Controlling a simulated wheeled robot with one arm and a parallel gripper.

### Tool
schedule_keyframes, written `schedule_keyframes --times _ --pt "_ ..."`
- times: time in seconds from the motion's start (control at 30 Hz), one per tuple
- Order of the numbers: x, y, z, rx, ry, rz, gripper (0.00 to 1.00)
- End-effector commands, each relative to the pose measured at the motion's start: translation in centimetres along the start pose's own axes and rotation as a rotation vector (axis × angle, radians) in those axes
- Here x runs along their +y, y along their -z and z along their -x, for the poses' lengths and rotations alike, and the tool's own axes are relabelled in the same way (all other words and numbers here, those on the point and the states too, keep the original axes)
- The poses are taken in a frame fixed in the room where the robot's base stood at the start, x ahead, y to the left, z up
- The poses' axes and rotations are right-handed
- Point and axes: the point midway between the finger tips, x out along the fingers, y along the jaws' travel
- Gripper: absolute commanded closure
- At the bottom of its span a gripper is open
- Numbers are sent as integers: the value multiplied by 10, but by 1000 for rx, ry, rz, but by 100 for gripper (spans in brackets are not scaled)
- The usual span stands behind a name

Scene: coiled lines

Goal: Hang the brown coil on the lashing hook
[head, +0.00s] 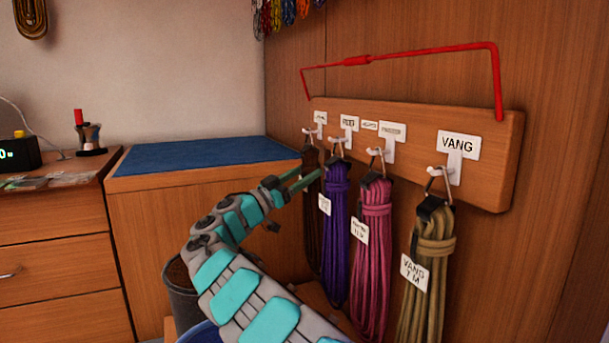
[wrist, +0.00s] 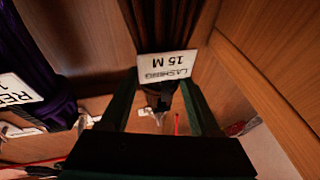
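The brown coil (head: 312,225) hangs at the far left of the row, below the leftmost hook (head: 309,131). Its top loop appears to be at that hook, but the exact contact is too small to tell. In the wrist view the brown coil (wrist: 165,22) carries a white tag reading LASHING 15 M, upside down. My gripper (head: 308,176) is beside the coil's upper part, its green fingers apart. In the wrist view the fingers (wrist: 158,100) stand on either side of the coil's dark strap with gaps visible. The leftmost hook's label is too small to read surely.
Purple (head: 335,235), pink (head: 373,255) and tan (head: 428,275) coils hang close by to the right on the wooden board (head: 490,190). A red bar (head: 420,52) arches over the board. A blue-topped cabinet (head: 200,155) and a grey bin (head: 183,300) stand left.

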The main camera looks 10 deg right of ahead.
Motion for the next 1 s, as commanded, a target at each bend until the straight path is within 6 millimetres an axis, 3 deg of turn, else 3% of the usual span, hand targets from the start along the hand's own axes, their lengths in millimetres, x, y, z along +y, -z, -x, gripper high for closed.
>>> schedule_keyframes --times 0.03,0.33,0.73,1.0 --pt "0 1 0 1 0 -1 36" --pt "0 0 0 1 0 0 2" --pt "0 0 0 -1 0 0 2" --pt "-2 10 0 0 2 1 2"
